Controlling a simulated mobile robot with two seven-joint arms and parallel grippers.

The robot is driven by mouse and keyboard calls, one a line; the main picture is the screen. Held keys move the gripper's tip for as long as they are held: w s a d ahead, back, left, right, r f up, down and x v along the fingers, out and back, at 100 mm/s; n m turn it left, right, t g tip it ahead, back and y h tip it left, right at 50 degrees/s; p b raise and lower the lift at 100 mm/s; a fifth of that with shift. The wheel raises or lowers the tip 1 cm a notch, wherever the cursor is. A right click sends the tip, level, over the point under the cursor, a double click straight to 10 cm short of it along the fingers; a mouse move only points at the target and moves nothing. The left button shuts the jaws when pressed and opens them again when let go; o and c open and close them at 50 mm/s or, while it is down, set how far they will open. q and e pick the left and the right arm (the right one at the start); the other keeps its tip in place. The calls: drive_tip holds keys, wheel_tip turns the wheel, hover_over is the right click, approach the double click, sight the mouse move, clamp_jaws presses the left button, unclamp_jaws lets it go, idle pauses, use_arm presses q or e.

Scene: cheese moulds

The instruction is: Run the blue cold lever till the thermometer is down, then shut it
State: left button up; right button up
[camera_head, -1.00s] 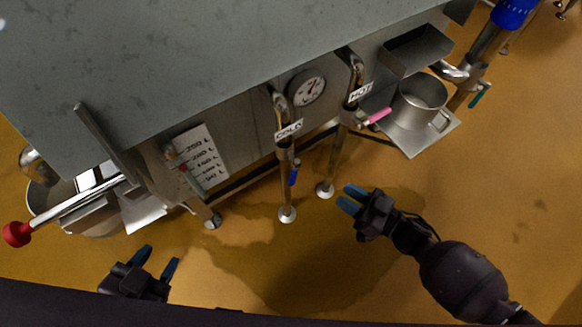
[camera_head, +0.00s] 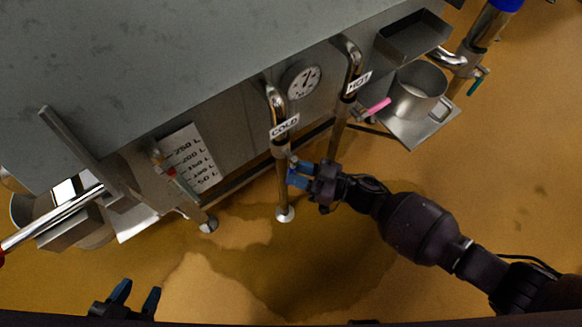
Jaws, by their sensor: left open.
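The COLD pipe, marked by a white label (camera_head: 284,126), comes down the front of the grey vat. Its small blue lever is at the tap below the label, largely hidden by my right gripper (camera_head: 300,174). The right gripper's blue fingertips are at the lever; I cannot tell whether they are closed on it. The round white thermometer dial (camera_head: 302,81) is on the vat front between the COLD and HOT pipes; its reading is too small to tell. My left gripper (camera_head: 138,293) is open and empty at the bottom left, away from the vat.
The HOT pipe with its label (camera_head: 358,82) and pink lever (camera_head: 376,106) stands right of the dial. A steel pot (camera_head: 417,93) sits on a shelf further right. A litre scale (camera_head: 190,158) is on the left. The wet yellow floor (camera_head: 270,270) is clear.

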drive_tip(key=shift+x, duration=1)
clamp_jaws()
